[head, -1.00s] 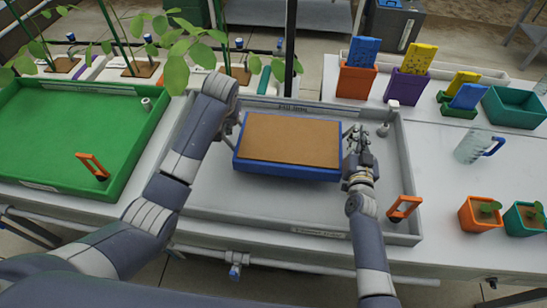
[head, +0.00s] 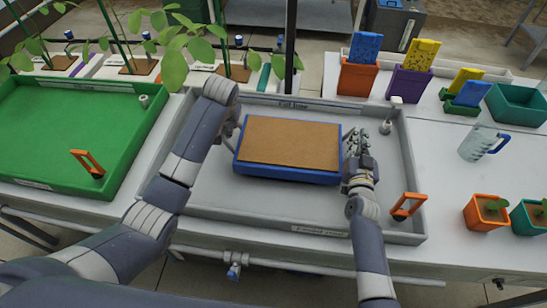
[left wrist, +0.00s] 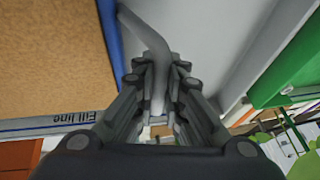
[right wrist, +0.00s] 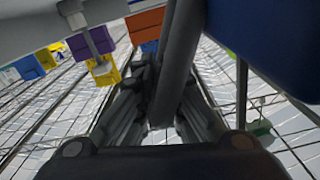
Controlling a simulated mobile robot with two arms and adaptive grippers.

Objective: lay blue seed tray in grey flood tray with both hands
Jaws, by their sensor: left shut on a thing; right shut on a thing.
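The blue seed tray (head: 285,175), filled with flat brown soil, is level inside the outline of the grey flood tray (head: 215,203), toward its back. I cannot tell whether its underside touches the floor. My left gripper (head: 232,130) is at its left end, shut on a grey curved handle; in the left wrist view the handle (left wrist: 150,45) runs between the fingers beside the blue wall (left wrist: 110,35). My right gripper (head: 352,140) is at its right end, shut on a dark bar handle (right wrist: 180,65) beside the tray's blue side (right wrist: 265,40).
A green tray (head: 70,120) with an orange handle stands at the left. An orange clip (head: 407,206) sits on the flood tray's right front. Right of it are colored pots, a clear jug (head: 480,143) and a teal box (head: 517,105). Leafy plants overhang the back left.

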